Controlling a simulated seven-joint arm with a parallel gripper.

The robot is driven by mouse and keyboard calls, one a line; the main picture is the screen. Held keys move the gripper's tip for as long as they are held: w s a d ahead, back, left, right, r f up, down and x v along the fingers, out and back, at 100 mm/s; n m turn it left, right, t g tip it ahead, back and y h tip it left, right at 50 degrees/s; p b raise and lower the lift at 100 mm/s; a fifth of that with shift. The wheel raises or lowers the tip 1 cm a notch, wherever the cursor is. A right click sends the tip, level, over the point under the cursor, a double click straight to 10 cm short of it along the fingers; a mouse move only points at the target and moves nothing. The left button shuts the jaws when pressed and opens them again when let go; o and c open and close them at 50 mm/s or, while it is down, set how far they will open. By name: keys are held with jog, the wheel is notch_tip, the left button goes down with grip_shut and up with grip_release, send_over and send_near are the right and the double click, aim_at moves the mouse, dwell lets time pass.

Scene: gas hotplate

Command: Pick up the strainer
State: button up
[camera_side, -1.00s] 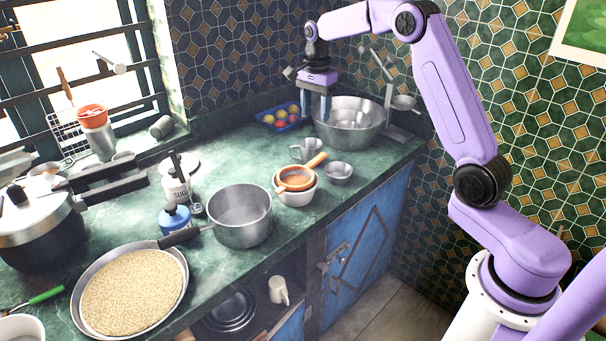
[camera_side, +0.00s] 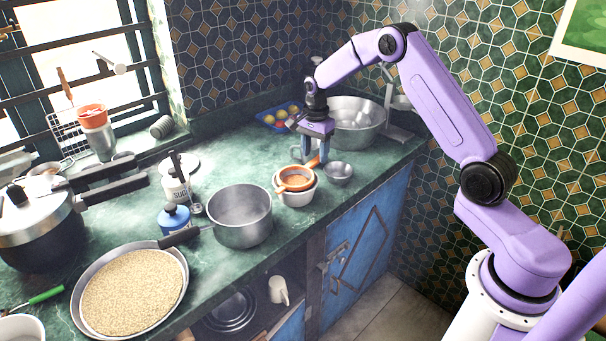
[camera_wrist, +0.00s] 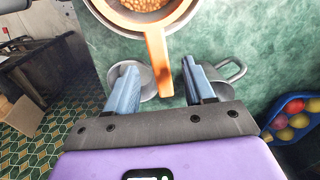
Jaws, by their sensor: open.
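The orange strainer (camera_side: 295,178) rests on top of a pale bowl (camera_side: 296,198) on the green counter. Its handle points up and right toward my gripper (camera_side: 313,160). In the wrist view the strainer's basket (camera_wrist: 145,8) holds small tan pieces, and its orange handle (camera_wrist: 158,62) reaches down between the two blue fingers. My gripper (camera_wrist: 157,88) is open, with one finger on each side of the handle's end. I cannot tell whether the fingers touch the handle.
A small metal bowl (camera_side: 338,173) stands right of the strainer; a metal cup (camera_wrist: 228,72) is beside my gripper. Behind are a large steel basin (camera_side: 362,112) and a blue tray (camera_side: 270,118) of colored balls. A saucepan (camera_side: 240,230) stands in front left.

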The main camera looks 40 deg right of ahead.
aim_at(315, 160)
jog(key=shift+f, duration=2)
jog(key=shift+c, duration=0.3)
grip_shut()
jog(key=shift+r, duration=0.1)
